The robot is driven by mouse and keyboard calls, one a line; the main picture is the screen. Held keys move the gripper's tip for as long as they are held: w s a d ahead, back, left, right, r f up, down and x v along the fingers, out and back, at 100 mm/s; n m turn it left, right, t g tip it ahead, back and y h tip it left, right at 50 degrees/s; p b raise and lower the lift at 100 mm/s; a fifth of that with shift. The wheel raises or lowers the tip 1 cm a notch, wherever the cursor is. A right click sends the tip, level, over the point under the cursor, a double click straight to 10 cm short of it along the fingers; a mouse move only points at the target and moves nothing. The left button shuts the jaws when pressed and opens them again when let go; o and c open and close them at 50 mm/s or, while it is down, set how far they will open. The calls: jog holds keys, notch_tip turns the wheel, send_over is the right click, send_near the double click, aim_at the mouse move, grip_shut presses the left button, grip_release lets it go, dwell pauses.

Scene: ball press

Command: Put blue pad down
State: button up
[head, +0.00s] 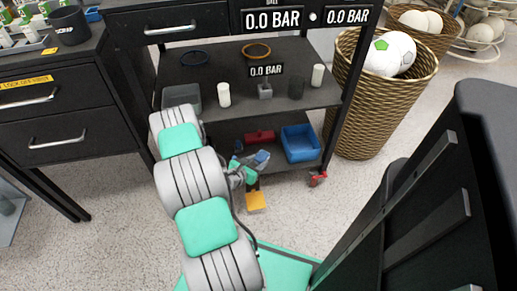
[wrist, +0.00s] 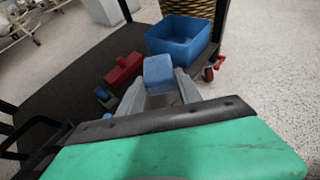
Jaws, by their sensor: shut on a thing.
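My gripper (head: 254,163) is in front of the lower shelf (head: 215,140) of the black cart. It is shut on a blue pad (head: 263,157). The wrist view shows the blue pad (wrist: 158,70) between the two grey fingers of my gripper (wrist: 158,84), its upper part sticking out past them. The pad is near the blue bin (head: 300,144) and the red block (head: 259,136). I cannot tell whether the pad touches the shelf.
In the wrist view the blue bin (wrist: 180,38) stands at the shelf's right end, with the red block (wrist: 124,70) to its left. A small blue piece (wrist: 106,97) lies left of my fingers. The upper shelf (head: 225,85) hangs above. A wicker basket (head: 370,105) stands right.

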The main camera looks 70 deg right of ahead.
jog(key=s+b+x, duration=0.1)
jog(key=b+x, duration=0.2)
jog(key=x, duration=0.5)
jog(key=b, duration=0.2)
send_over(273, 162)
jog(key=f, duration=0.5)
jog(key=shift+a+f, duration=0.2)
jog(key=shift+a, duration=0.15)
jog(key=shift+d+f+b, duration=0.2)
jog(key=shift+f+b, duration=0.45)
jog(key=shift+f, duration=0.35)
jog(key=shift+d+f+b, duration=0.2)
jog(key=shift+f+b, duration=0.45)
jog(key=shift+f, duration=0.4)
jog(key=o, duration=1.3)
jog(key=shift+o, duration=0.2)
jog(key=shift+r, duration=0.1)
